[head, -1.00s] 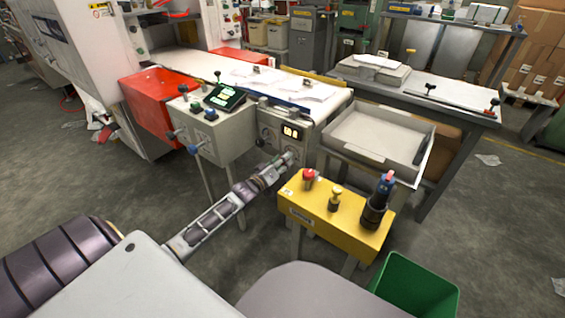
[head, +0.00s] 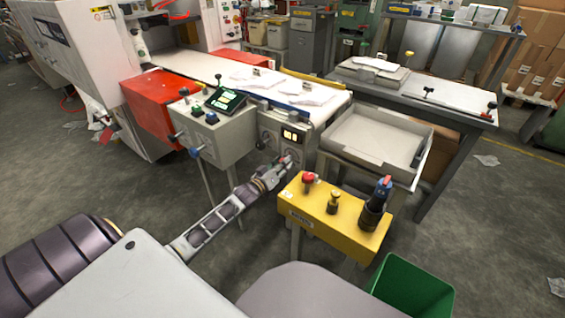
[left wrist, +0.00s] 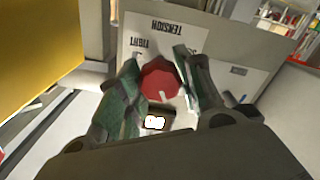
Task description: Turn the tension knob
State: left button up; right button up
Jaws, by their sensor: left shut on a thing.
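The tension knob (left wrist: 160,80) is red and faceted, on a panel (left wrist: 190,40) lettered TENSION and TIGHT, which reads upside down in the left wrist view. My left gripper (left wrist: 160,82) is shut on the knob, with one finger on each side of it. In the head view my left gripper (head: 284,163) reaches the front of the grey control unit (head: 291,150), below its small lit display (head: 291,135). The knob is mostly hidden by the gripper there. My right gripper does not show.
A yellow stand (head: 318,214) with a red-topped item and a dark cup is close to the right of my left gripper. A grey control box (head: 215,135) with blue knobs is to its left. A green bin (head: 412,285) and an open tray (head: 378,135) are at right.

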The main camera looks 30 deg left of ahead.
pick_arm(q)
jog(key=m+p, duration=0.2)
jog(key=shift+r+m, duration=0.1)
jog(key=shift+m, duration=0.3)
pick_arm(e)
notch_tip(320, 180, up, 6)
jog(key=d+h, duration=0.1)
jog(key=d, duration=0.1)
pick_arm(q)
jog(key=m+p, duration=0.2)
jog(key=m, duration=0.2)
jog(key=shift+p, duration=0.4)
jog(key=m+p, duration=0.1)
jog(key=m, duration=0.3)
jog(key=shift+m, duration=0.3)
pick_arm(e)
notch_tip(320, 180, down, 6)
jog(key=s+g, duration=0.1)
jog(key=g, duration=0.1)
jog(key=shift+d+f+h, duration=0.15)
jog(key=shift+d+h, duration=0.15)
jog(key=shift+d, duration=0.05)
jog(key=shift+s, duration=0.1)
pick_arm(q)
jog(key=o, duration=1)
jog(key=shift+o, duration=0.2)
jog(key=shift+s, duration=0.15)
